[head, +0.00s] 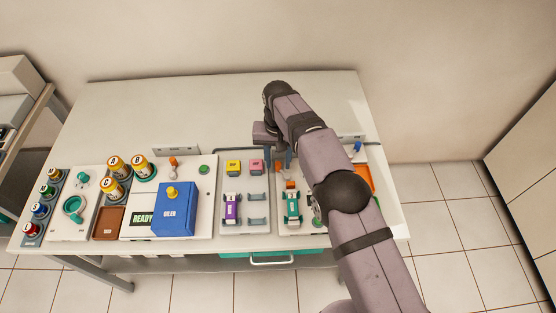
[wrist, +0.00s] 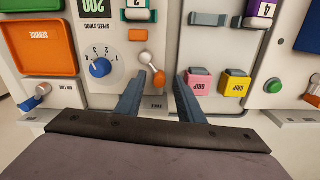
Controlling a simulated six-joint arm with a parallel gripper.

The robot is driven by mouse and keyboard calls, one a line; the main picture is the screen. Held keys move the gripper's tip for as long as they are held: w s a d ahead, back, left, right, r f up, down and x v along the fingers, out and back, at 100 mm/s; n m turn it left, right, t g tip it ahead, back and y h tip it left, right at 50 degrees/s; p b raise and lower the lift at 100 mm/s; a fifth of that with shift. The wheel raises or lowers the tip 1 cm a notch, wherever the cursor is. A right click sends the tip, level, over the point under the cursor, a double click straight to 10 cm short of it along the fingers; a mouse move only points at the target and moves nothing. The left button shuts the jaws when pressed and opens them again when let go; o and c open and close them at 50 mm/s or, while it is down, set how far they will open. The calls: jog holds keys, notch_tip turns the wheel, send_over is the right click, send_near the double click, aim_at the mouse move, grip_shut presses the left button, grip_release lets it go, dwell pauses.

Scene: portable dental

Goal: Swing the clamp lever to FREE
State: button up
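The clamp lever (wrist: 150,66) shows in the wrist view as a short white and orange arm on the pale panel, slanting between and just beyond my fingertips. A small label (wrist: 157,104) that seems to read FREE lies on the panel between my fingers. My gripper (wrist: 160,88) is open, with one dark blue finger on each side of the lever's orange end and nothing held. In the head view my gripper (head: 281,158) is over the back of the right-hand panel, and an orange part (head: 290,184) shows just in front of it. Contact with the lever cannot be told.
In the wrist view a blue numbered dial (wrist: 100,67) is left of the lever, and pink (wrist: 198,83) and yellow (wrist: 235,83) GRIP blocks are to the right. An orange SERVICE tray (wrist: 40,43) is farther left. In the head view a blue box (head: 174,210) stands left.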

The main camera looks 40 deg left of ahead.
aim_at(278, 164)
jog(key=shift+r+b, duration=0.55)
jog(key=shift+r, duration=2.95)
jog(key=shift+w+d, duration=0.1)
jog(key=w+d+r+m, duration=0.15)
jog(key=w+d, duration=0.25)
jog(key=d, duration=0.6)
jog(key=w+d+r+m, duration=0.1)
jog(key=w+d+r, duration=0.15)
jog(key=d, duration=0.65)
jog(key=w+d+r+m, duration=0.15)
jog(key=w+d, duration=0.35)
jog(key=d, duration=0.5)
jog(key=s+d+f+m, duration=0.2)
jog(key=s+d, duration=0.7)
jog(key=d, duration=0.2)
jog(key=s+d+f+m, duration=0.1)
jog(key=s+d+f, duration=0.2)
jog(key=s+d, duration=0.6)
jog(key=d, duration=0.2)
jog(key=shift+s+d+m, duration=0.35)
jog(key=shift+s+m, duration=0.05)
